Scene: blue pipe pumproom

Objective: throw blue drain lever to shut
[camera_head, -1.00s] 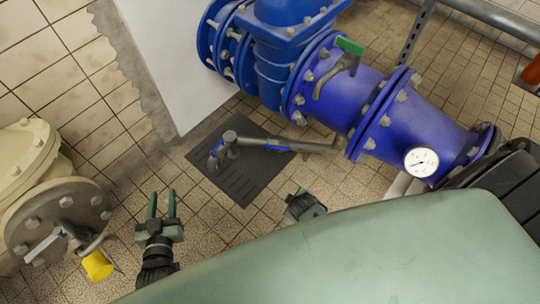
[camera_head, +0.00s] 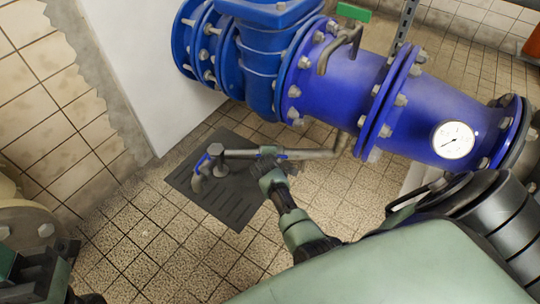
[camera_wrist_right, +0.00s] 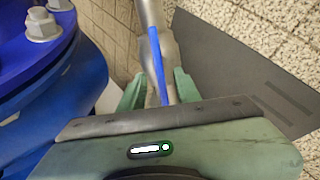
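A blue drain lever (camera_head: 282,156) lies roughly along the grey drain pipe (camera_head: 308,154), which runs from under the blue main pipe to a down-turned spout. My right gripper (camera_head: 267,170) is at this lever, covering part of it. In the right wrist view the blue lever (camera_wrist_right: 158,62) runs between the two green fingers of my right gripper (camera_wrist_right: 158,92), with the grey pipe behind it. The fingers are apart, and I see no firm grip. My left gripper (camera_head: 36,268) is at the lower left edge, partly cut off; its fingers are unclear.
A second blue handle (camera_head: 202,162) is at the spout, above a dark floor drain plate (camera_head: 228,203).

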